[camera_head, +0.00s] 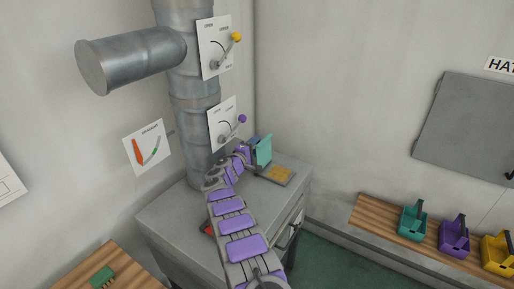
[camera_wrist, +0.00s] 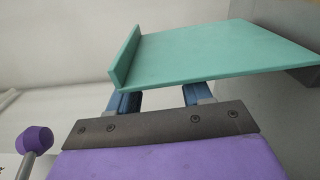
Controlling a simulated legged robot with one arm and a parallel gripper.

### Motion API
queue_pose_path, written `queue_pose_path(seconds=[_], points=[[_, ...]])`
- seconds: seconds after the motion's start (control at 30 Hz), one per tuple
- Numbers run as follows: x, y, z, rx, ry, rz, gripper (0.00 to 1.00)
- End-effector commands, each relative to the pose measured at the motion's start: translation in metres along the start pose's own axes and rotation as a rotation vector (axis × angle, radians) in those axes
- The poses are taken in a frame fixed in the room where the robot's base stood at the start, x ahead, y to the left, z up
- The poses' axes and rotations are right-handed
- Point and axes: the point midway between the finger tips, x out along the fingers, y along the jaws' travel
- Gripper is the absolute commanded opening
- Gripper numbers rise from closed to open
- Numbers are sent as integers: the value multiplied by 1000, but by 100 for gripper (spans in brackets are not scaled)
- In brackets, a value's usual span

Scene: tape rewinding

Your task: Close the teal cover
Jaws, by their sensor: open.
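The teal cover (camera_head: 264,149) stands raised on the top of the grey cabinet, at the back edge of a flat yellow-orange panel (camera_head: 280,174). My gripper (camera_head: 252,158) is at its left side, at the end of my purple arm. In the wrist view the teal cover (camera_wrist: 215,55) spans the upper part, with a lip at its left end. The two blue fingers of my gripper (camera_wrist: 160,99) are apart, with nothing seen between them. The cover hides their tips, and I cannot tell whether they touch it.
The grey cabinet (camera_head: 165,215) stands in the corner beside a metal pipe (camera_head: 193,100). A purple-knobbed lever (camera_head: 236,122) is close to my gripper, with a yellow-knobbed lever (camera_head: 231,42) above. Teal, purple and yellow bins stand on a wooden shelf (camera_head: 372,212) at right.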

Motion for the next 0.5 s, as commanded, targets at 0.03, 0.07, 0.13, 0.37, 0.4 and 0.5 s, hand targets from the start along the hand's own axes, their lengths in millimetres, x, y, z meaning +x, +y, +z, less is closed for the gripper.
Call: queue_pose_path(seconds=[0.03,0.07,0.13,0.37,0.4,0.5], points=[[0,0,0,0,0,0,49],[0,0,0,0,0,0,49],[0,0,0,0,0,0,49],[0,0,0,0,0,0,34],[0,0,0,0,0,-1,30],[0,0,0,0,0,0,20]])
